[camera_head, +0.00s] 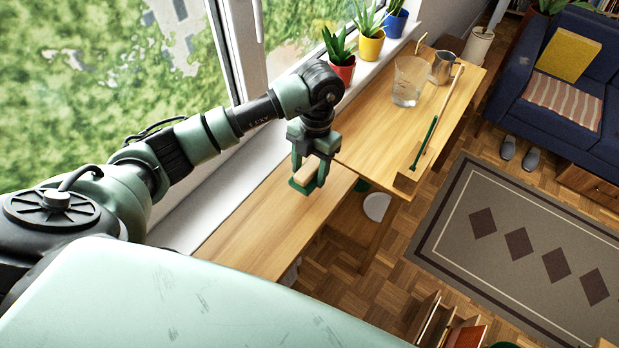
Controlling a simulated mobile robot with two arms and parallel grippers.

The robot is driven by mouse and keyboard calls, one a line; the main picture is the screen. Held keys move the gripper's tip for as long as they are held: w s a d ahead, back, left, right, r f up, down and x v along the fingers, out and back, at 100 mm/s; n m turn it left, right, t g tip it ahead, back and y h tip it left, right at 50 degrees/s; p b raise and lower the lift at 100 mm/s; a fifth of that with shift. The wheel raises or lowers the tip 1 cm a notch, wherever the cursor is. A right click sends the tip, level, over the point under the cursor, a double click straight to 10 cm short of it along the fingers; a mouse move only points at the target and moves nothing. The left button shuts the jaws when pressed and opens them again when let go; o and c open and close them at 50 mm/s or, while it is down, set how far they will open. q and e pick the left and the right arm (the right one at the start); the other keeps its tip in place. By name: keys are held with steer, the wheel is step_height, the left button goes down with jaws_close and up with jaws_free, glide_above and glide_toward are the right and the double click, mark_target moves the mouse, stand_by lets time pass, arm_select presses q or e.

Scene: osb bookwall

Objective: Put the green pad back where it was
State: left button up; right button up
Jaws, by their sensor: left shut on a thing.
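My left gripper (310,172) points down and is shut on the green pad (297,187), which has a wood-coloured block (304,176) on top of its green underside. The fingers partly hide it. It is over the near wooden surface (265,222), close to the edge of the raised wooden tabletop (375,140); I cannot tell whether it touches anything below. My right gripper does not show.
A glass with clear contents (408,82) and a metal mug (442,67) stand on the tabletop's far part. A green stick (425,142) is along its right edge. Potted plants (341,68) line the windowsill. The near wooden surface looks clear.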

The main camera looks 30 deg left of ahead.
mark_target(310, 180)
arm_select(q)
step_height(310, 180, down, 4)
steer(key=shift+f+p, duration=0.1)
steer(key=shift+p, duration=0.4)
steer(key=shift+f, duration=0.4)
steer(key=shift+f, duration=0.1)
steer(key=o, duration=1.3)
